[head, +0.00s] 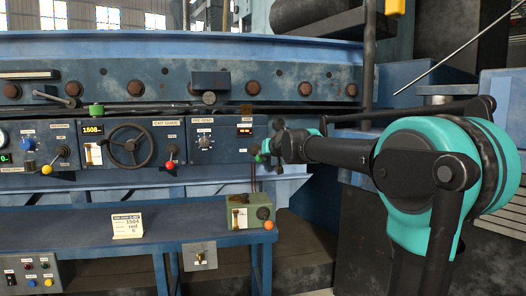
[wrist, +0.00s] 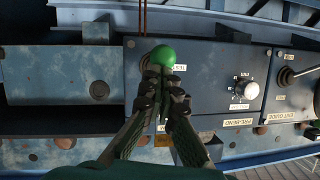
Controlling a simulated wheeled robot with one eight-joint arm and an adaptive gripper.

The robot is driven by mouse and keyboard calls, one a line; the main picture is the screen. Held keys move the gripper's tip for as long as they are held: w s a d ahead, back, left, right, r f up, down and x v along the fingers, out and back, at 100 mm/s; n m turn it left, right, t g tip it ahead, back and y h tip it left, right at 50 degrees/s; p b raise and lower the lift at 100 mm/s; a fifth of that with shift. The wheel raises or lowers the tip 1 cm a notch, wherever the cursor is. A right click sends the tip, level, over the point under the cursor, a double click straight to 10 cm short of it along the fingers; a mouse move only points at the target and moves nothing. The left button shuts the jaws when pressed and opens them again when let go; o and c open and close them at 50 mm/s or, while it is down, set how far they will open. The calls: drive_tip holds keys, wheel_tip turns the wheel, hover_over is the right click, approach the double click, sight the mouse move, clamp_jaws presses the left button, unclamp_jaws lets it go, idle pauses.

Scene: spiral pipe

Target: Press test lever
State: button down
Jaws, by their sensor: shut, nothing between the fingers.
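The test lever shows as a green ball knob (wrist: 163,56) on a blue panel in the wrist view, beside a small white label too blurred to read surely. In the head view a small green spot (head: 265,147) at the panel's right end appears to be the same knob, partly hidden by my gripper (head: 272,142). In the wrist view my gripper (wrist: 160,82) is shut and empty. The lever's shaft is hidden.
A black handwheel (head: 131,145) and a red-knobbed lever (head: 170,164) are further left. A small green box (head: 251,216) stands on the blue bench (head: 185,222) below.

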drive_tip(key=shift+w+f, duration=0.15)
drive_tip(key=shift+f, duration=2.05)
drive_tip(key=shift+r, duration=0.1)
drive_tip(key=v, duration=1.3)
drive_tip(key=shift+f, duration=0.3)
drive_tip(key=shift+d, duration=0.1)
